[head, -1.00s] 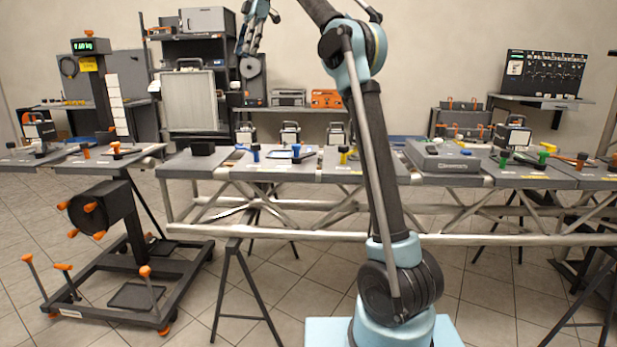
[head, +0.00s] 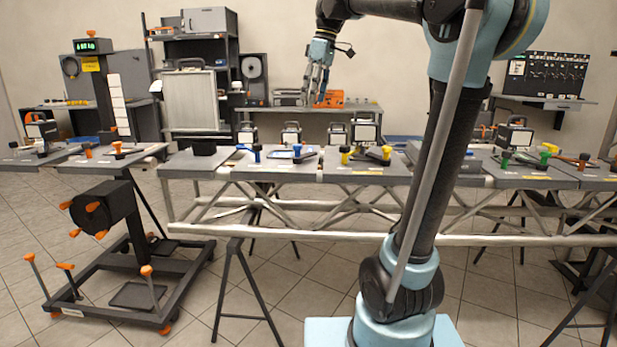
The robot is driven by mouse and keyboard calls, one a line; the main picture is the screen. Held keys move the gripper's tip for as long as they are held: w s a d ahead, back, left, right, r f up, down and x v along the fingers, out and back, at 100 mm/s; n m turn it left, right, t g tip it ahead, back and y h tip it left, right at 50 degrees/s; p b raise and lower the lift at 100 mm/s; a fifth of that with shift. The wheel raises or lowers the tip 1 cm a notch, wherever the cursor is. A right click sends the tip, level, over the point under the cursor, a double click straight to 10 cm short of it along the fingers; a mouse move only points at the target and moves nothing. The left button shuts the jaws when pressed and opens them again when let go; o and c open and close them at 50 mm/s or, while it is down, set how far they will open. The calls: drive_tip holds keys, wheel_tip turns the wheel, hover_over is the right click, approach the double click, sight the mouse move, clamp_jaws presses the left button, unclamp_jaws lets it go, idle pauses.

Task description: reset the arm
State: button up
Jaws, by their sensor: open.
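My gripper (head: 317,86) hangs above and behind the long truss table in the head view, fingers pointing down. It is open, and I see nothing between its fingers. My arm rises from its blue base at the bottom, leans right, and bends back left at the top of the frame to the gripper. The arm covers part of the table's right half.
The truss table (head: 330,235) carries grey panels with blue-, yellow- and green-handled tools. Small lamps (head: 291,133) stand behind it. An orange case (head: 329,98) lies on the back bench. A wheeled stand (head: 105,216) is at left.

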drive_tip(key=s+d+f+m, duration=0.4)
drive_tip(key=s+f, duration=0.4)
drive_tip(key=f, duration=0.5)
drive_tip(key=s+d+f+m+t+h, duration=0.1)
drive_tip(key=s+d+f+m, duration=0.3)
drive_tip(key=f, duration=0.9)
drive_tip(key=s+d+f+m+t+h, duration=0.1)
drive_tip(key=s+d+f+m, duration=0.4)
drive_tip(key=s+d+f, duration=0.4)
drive_tip(key=s+f, duration=0.4)
drive_tip(key=shift+s+d+f, duration=0.2)
drive_tip(key=shift+f, duration=0.15)
drive_tip(key=shift+s+f, duration=0.1)
drive_tip(key=shift+f, duration=0.05)
drive_tip(key=shift+c, duration=0.4)
drive_tip(key=c, duration=0.3)
drive_tip(key=shift+a, duration=0.1)
